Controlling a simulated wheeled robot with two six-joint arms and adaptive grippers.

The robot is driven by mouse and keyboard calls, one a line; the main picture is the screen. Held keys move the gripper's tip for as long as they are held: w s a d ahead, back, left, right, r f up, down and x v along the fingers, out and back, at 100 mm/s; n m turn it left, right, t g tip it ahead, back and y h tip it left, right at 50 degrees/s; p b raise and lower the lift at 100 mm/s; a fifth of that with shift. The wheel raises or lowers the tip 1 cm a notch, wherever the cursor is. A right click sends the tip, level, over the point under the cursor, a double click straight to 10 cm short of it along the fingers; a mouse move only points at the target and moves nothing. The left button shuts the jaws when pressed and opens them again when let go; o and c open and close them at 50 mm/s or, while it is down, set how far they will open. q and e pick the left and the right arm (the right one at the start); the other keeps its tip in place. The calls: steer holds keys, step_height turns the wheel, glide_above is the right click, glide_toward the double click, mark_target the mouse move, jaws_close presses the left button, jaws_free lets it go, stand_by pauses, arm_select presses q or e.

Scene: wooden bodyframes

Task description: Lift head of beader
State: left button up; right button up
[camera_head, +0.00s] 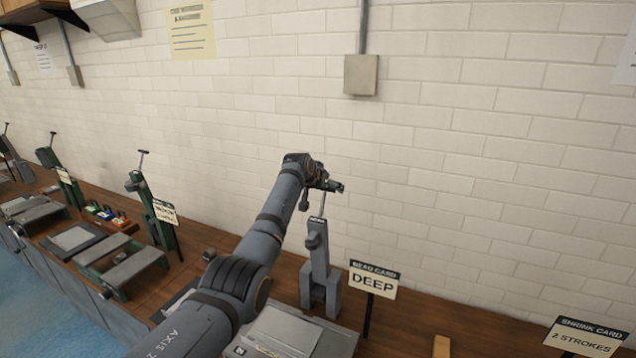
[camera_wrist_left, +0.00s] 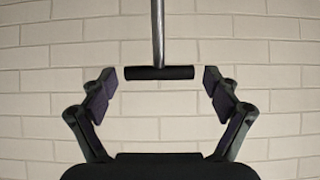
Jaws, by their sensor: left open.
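The grey beader (camera_head: 318,262) stands upright on the wooden bench, partly hidden by my left arm. A thin lever rod rises from its head (camera_head: 316,228). My left gripper (camera_head: 338,187) is above the beader, near the top of this lever. In the left wrist view, the lever's black crossbar handle (camera_wrist_left: 158,72) lies between the two spread fingers of my left gripper (camera_wrist_left: 160,88). The fingers are open, with a gap at each end of the bar, and do not touch it. My right gripper is not in view.
A "BEAD CARD DEEP" sign (camera_head: 373,281) stands just right of the beader. A "SHRINK CARD 2 STROKES" sign (camera_head: 585,338) is at far right. Green machines (camera_head: 150,210) stand along the bench (camera_head: 420,315) to the left. A white brick wall (camera_head: 460,150) is close behind.

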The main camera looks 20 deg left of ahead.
arm_select(q)
steer(key=v, duration=1)
steer(key=shift+d, duration=0.1)
